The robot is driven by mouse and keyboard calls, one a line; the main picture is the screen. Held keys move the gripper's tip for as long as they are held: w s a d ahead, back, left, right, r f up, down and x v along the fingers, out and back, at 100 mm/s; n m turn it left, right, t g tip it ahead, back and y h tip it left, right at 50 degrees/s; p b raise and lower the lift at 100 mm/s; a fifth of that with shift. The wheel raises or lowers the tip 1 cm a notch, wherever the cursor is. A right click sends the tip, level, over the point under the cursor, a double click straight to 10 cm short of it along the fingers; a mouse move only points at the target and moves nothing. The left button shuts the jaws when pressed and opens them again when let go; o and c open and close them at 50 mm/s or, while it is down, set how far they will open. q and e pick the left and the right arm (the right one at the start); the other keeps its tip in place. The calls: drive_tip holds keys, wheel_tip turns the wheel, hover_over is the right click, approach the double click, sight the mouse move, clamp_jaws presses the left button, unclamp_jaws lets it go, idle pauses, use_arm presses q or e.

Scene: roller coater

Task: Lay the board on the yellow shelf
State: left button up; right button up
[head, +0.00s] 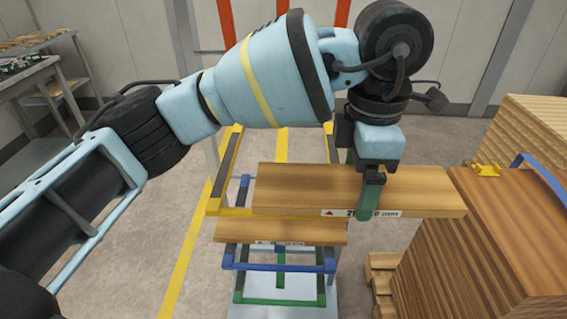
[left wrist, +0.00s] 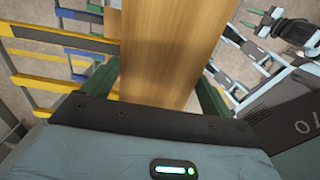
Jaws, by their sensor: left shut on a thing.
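The board (head: 300,185) is a long brown wooden plank with a white label on its front edge. My left gripper (head: 370,195) is shut on it from above, right of its middle; the board also shows between the green fingers in the left wrist view (left wrist: 165,50). The board looks about level. The yellow shelf (head: 230,211) shows at the board's left; the board's left part overlaps it in the head view. I cannot tell whether they touch. My right gripper is out of the head view; it shows open and empty at the left wrist view's top right (left wrist: 262,20).
Another board (head: 270,232) lies on the blue shelf (head: 235,267) below, with a green level (head: 250,300) lower down. A tall stack of boards (head: 500,225) stands at right, close to the held board's right end. A grey table (head: 35,68) stands far left.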

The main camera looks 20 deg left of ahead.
use_arm(q)
drive_tip(key=shift+a, duration=0.3)
drive_tip(key=w+a, duration=0.2)
drive_tip(key=a, duration=0.2)
drive_tip(key=w+a+f+p, duration=0.1)
drive_tip(key=w+a, duration=0.1)
drive_tip(key=a, duration=0.2)
drive_tip(key=w+a, duration=0.2)
drive_tip(key=a, duration=0.2)
drive_tip(key=shift+w+a+f, duration=0.15)
drive_tip(key=shift+a, duration=0.15)
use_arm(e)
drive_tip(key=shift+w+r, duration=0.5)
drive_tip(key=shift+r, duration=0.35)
use_arm(q)
drive_tip(key=shift+a, duration=0.1)
